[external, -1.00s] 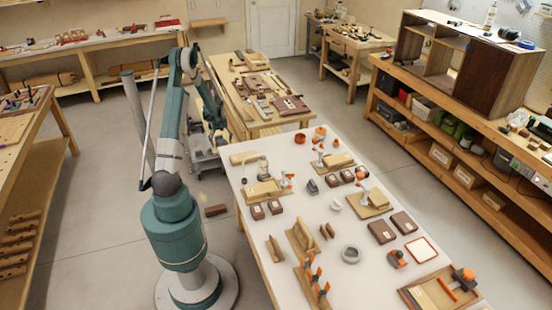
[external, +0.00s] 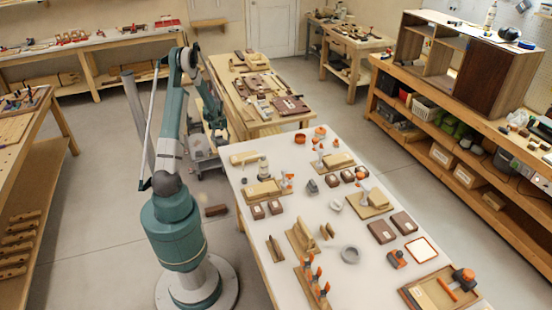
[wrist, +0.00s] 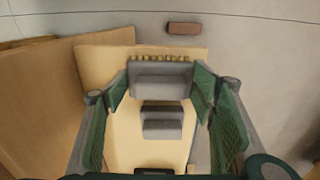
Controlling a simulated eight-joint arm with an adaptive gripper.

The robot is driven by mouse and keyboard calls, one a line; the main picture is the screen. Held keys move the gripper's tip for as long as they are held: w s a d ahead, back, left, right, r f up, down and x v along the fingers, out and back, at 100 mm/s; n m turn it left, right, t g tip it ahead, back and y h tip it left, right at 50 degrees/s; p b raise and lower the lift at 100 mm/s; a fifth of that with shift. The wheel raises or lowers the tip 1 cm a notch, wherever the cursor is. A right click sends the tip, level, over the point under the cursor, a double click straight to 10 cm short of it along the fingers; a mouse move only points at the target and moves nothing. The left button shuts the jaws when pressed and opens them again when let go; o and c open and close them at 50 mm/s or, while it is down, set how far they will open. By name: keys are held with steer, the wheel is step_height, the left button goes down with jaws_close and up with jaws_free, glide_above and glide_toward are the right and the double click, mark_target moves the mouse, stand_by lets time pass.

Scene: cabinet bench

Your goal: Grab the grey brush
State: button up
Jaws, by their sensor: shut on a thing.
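The grey brush (wrist: 160,75) is in the wrist view, a grey block with a row of pale bristle tufts along its far edge. My gripper (wrist: 160,88) has its green-padded fingers on both sides of it and is shut on it. A second grey block-like part (wrist: 162,122) shows just below the brush; I cannot tell whether it belongs to it. In the external view my gripper (external: 216,122) is at the left side of the back wooden bench, and the brush cannot be made out there.
Under the gripper is a pale wooden surface (wrist: 122,125), with wooden boards (wrist: 45,85) at the left. A brown block (external: 215,210) lies on the floor. The white table (external: 345,285) with several tools stands at the right. The back bench (external: 238,98) carries several wooden items.

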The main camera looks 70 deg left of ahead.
steer(key=shift+r, duration=0.1)
steer(key=shift+r+p, duration=1.15)
steer(key=shift+r, duration=3.75)
